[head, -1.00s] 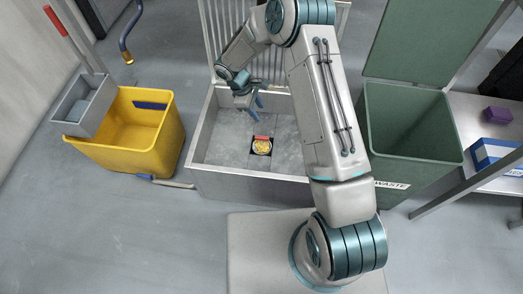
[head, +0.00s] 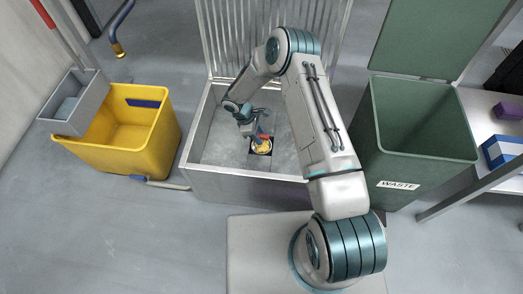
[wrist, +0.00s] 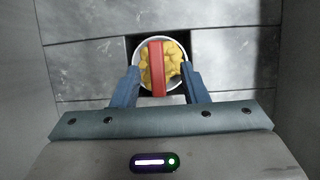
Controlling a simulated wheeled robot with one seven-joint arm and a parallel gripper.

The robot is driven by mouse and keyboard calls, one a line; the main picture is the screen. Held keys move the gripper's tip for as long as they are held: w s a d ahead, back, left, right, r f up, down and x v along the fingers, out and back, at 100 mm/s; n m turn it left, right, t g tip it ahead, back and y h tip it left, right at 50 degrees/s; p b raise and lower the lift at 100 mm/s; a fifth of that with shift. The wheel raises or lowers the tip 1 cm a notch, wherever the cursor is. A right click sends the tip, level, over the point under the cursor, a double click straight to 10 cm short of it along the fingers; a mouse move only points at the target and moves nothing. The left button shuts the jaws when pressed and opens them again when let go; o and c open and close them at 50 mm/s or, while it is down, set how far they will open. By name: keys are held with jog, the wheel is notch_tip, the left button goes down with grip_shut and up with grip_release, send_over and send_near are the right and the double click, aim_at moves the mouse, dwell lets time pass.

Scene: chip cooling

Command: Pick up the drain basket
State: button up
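The drain basket (wrist: 174,81) is a round white-rimmed cup filled with yellow pieces, with a red bar handle (wrist: 157,68) across its top. It sits in a dark square opening in the floor of the metal basin; it also shows in the head view (head: 261,149). My gripper (wrist: 160,73) is open, with its two blue fingers on either side of the basket's near part and the red handle between them. The fingers appear apart from the handle. In the head view, my gripper (head: 259,137) reaches down into the basin and partly covers the handle.
The metal basin (head: 203,130) has walls around my gripper and a raised ribbed lid behind. A yellow bucket (head: 150,150) with a grey tray (head: 75,103) stands left. A green waste bin (head: 435,170) with its lid up stands right.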

jog(key=b+x, duration=0.2)
jog(key=x, duration=0.3)
jog(key=shift+w+a+f, duration=0.1)
grip_shut()
notch_tip(320, 180, up, 10)
jog(key=p, duration=0.3)
jog(key=shift+p, duration=0.35)
notch_tip(320, 180, up, 12)
jog(key=p, duration=0.7)
dwell(1.0)
jog(key=shift+p, duration=0.3)
